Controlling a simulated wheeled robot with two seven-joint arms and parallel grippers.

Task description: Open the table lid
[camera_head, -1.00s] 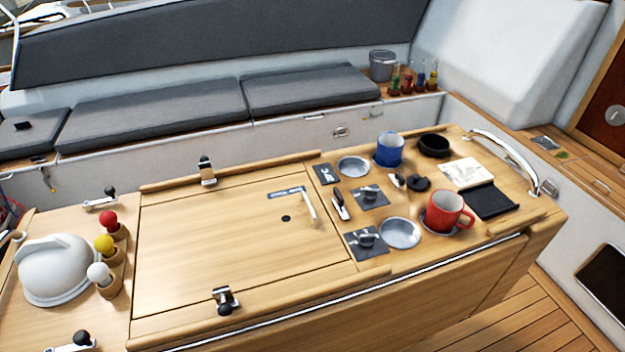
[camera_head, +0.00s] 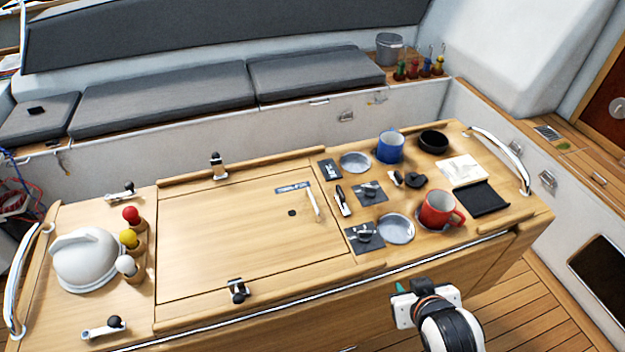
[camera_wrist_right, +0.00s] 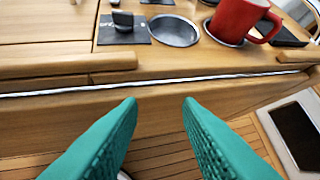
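The table lid (camera_head: 235,240) is a flat wooden panel in the middle of the table, lying closed and flush. A white handle (camera_head: 313,205) sits near its right edge, with a small dark hole (camera_head: 292,213) beside it. Black-knobbed latches stand at the lid's back edge (camera_head: 217,166) and front edge (camera_head: 238,291). My right gripper (camera_wrist_right: 160,100) is open and empty, its teal fingers apart, in front of the table's front side. In the head view my right wrist (camera_head: 428,303) shows at the bottom, with the fingers mostly hidden. My left gripper is not in view.
Right of the lid stand a red mug (camera_head: 438,209), a blue mug (camera_head: 390,147), a black bowl (camera_head: 433,142) and metal cups. Left are a white dome (camera_head: 88,262) and three colored-knob pegs (camera_head: 130,239). Steel rails (camera_head: 500,150) edge the table ends.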

